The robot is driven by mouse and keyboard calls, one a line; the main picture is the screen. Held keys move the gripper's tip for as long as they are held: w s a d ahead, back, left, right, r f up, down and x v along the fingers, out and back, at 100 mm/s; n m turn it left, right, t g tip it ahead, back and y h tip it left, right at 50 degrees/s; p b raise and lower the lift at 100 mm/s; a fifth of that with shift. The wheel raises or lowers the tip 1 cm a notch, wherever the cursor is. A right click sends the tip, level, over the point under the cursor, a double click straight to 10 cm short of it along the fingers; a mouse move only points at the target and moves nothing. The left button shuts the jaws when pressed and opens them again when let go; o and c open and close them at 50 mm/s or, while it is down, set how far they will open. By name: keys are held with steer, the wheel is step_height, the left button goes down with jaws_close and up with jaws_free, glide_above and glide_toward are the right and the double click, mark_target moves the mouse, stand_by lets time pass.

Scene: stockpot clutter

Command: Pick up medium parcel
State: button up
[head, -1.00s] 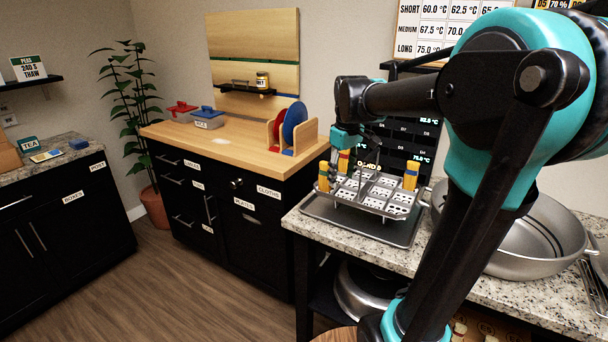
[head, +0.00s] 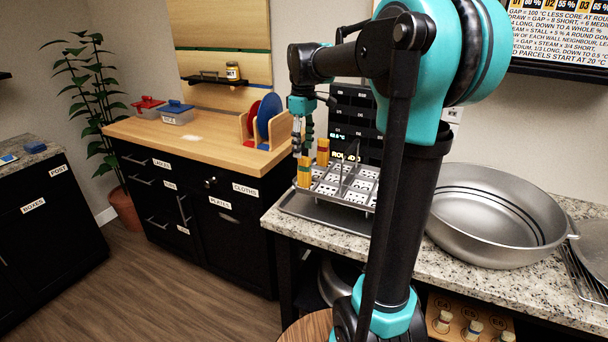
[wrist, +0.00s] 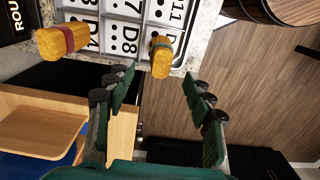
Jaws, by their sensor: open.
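Two yellow parcels stand in the metal grid rack (head: 341,194). One with a dark green band (wrist: 161,57) is at the rack's near left end, and it also shows in the head view (head: 304,174). The other, with a dark red band (wrist: 60,41), stands behind it in the head view (head: 323,152). I cannot tell which is the medium one. My gripper (wrist: 160,79) is open and empty. In the head view my gripper (head: 303,150) is just above the green-banded parcel. The wrist view shows that parcel just beyond the fingertips, centred between them. My arm hides the rack's right part.
The rack sits on a tray (head: 325,214) on the granite counter (head: 455,262). A large steel pot (head: 497,215) stands to the right. A wooden-topped cabinet (head: 200,135) with a plate holder (head: 265,130) stands close by on the left.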

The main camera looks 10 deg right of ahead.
mark_target(304, 173)
step_height(304, 173, down, 10)
steer(key=shift+s+r, duration=0.1)
steer(key=shift+s, duration=0.05)
stand_by(0.4)
jaws_close()
